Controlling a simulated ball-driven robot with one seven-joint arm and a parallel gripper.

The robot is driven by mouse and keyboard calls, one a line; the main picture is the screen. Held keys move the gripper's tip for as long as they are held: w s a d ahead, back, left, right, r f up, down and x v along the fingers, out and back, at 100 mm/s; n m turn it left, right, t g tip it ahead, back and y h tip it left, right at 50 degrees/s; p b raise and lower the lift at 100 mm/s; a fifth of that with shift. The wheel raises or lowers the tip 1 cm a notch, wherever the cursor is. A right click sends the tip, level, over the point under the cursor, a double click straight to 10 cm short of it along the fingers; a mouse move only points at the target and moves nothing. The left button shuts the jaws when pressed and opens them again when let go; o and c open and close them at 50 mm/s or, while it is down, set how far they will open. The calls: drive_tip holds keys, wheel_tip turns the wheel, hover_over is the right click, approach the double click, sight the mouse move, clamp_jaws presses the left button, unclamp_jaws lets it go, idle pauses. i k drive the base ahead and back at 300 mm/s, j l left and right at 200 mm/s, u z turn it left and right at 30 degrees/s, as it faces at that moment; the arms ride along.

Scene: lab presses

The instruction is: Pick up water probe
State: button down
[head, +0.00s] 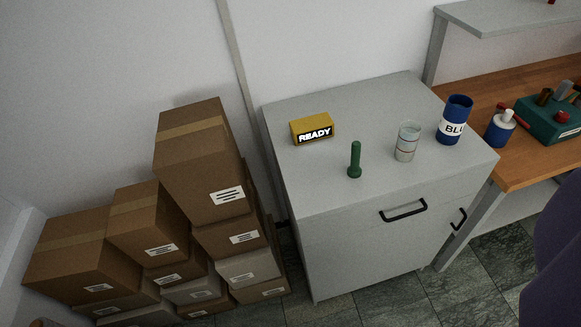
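A dark green stick-like object (355,160) with a wider rounded foot stands upright near the front edge of a grey cabinet top (290,180). It looks like the water probe, but it bears no readable label. A clear glass beaker (407,142) with coloured lines stands to its right. A yellow box with a "READY" sign (312,129) sits behind it to the left. Nothing touches the green object. My gripper is not in view.
A blue cup marked "BLU" (455,119) stands at the cabinet's right. A wooden desk (535,150) holds a blue bottle (500,128) and a green rack (550,119). Stacked cardboard boxes (200,165) crowd the left. A dark purple shape (555,265) fills the lower right; I cannot identify it.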

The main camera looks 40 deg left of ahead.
sight(354, 172)
drive_tip(key=k+l+u, duration=0.1)
drive_tip(key=u, duration=0.15)
drive_tip(key=k+l+u, duration=0.1)
drive_tip(key=u, duration=0.2)
drive_tip(key=i+j+z, duration=0.15)
drive_tip(key=i, duration=0.4)
drive_tip(key=i+j+z, duration=0.2)
drive_tip(key=i+j, duration=0.25)
drive_tip(key=i+j+z, duration=0.15)
drive_tip(key=i+j, duration=0.3)
drive_tip(key=i, duration=0.2)
